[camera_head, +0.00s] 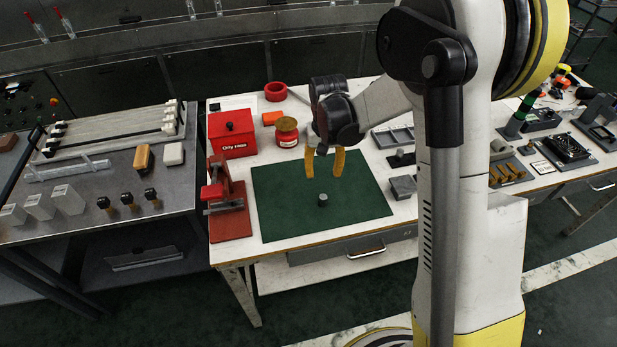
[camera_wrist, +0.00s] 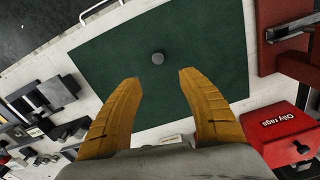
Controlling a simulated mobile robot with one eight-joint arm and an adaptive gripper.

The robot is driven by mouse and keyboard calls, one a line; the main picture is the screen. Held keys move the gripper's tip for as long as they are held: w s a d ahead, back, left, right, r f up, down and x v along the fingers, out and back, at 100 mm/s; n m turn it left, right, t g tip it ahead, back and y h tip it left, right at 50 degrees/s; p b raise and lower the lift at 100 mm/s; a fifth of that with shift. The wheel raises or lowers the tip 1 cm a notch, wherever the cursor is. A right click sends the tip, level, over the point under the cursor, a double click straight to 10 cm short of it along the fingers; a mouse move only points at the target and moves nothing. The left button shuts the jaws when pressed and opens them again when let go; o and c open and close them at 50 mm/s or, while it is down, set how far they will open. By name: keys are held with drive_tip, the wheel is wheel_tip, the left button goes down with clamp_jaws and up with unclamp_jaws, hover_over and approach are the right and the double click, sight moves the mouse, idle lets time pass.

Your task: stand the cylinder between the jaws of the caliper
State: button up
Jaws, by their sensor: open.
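A small dark grey cylinder (camera_head: 323,199) stands upright on the green mat (camera_head: 275,220), near its front middle. In the wrist view the cylinder (camera_wrist: 158,58) lies just beyond the gap between my fingertips. My gripper (camera_head: 323,176) is open and empty, with two yellow fingers pointing down above the mat. It also shows in the wrist view (camera_wrist: 160,77), apart from the cylinder. I cannot surely make out the caliper. A long pale bar with short upright ends (camera_head: 68,170) on the left bench may be it, but its jaws are too small to tell.
A red vise-like fixture (camera_head: 229,222) stands left of the mat. Behind are a red oily rags box (camera_head: 232,135), a red can (camera_head: 287,138) and a red ring (camera_head: 275,92). A grey block (camera_head: 403,187) sits right. The mat around the cylinder is clear.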

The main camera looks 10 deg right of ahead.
sight(323, 196)
wheel_tip(323, 196, down, 6)
drive_tip(key=shift+f+b, duration=0.2)
drive_tip(key=shift+b, duration=0.9)
drive_tip(key=f+b, duration=0.1)
drive_tip(key=f, duration=0.1)
drive_tip(key=s+f+b, duration=0.1)
drive_tip(key=f, duration=0.1)
drive_tip(key=shift+f, duration=0.1)
drive_tip(key=shift+w+f+b, duration=0.1)
drive_tip(key=shift+f+b, duration=0.2)
drive_tip(key=shift+f, duration=0.15)
drive_tip(key=shift+r, duration=0.15)
clamp_jaws()
